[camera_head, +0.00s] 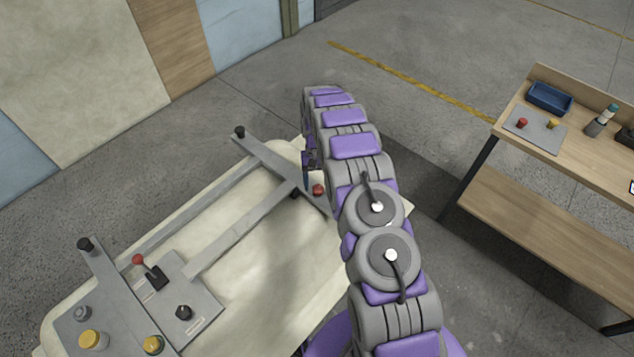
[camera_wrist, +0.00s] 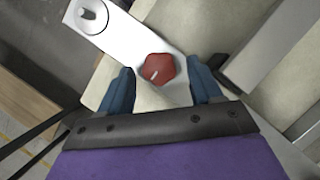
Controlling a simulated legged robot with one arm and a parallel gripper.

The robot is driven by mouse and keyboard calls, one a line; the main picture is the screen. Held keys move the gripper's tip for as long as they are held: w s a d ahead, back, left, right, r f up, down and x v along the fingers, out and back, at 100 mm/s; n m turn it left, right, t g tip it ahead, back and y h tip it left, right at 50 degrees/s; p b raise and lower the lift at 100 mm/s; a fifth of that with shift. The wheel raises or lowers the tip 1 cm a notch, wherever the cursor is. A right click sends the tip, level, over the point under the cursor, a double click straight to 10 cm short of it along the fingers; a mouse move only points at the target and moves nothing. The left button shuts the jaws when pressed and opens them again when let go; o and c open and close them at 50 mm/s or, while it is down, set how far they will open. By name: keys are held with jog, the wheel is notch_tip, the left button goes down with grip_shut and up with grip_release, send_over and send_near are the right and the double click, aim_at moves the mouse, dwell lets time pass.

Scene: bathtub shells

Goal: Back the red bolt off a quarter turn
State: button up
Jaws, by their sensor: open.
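The red bolt (camera_wrist: 158,68) is a lobed red head with a short white mark on its top, seated on a light metal bar (camera_wrist: 125,38) in the wrist view. In the head view the red bolt (camera_head: 318,190) shows at the near end of the cross bar, just left of my arm. My gripper (camera_wrist: 160,70) is open, with one blue finger on each side of the bolt. Gaps show between the bolt and both fingers. I cannot tell the fingers' height relative to the head. In the head view only part of my gripper (camera_head: 306,172) shows.
A grey metal frame (camera_head: 240,232) lies over the pale tub shell (camera_head: 285,262). A red-knobbed lever (camera_head: 150,272), a black knob (camera_head: 183,312) and yellow knobs (camera_head: 93,340) stand at lower left. A workbench (camera_head: 565,165) with a blue tray (camera_head: 550,97) is at right.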

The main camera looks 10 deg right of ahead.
jog(key=a+p+v, duration=0.1)
jog(key=p+v, duration=0.9)
jog(key=v, duration=0.6)
jog(key=shift+w+d+r, duration=0.2)
jog(key=shift+d+r, duration=0.15)
jog(key=shift+d, duration=0.2)
jog(key=shift+p, duration=0.6)
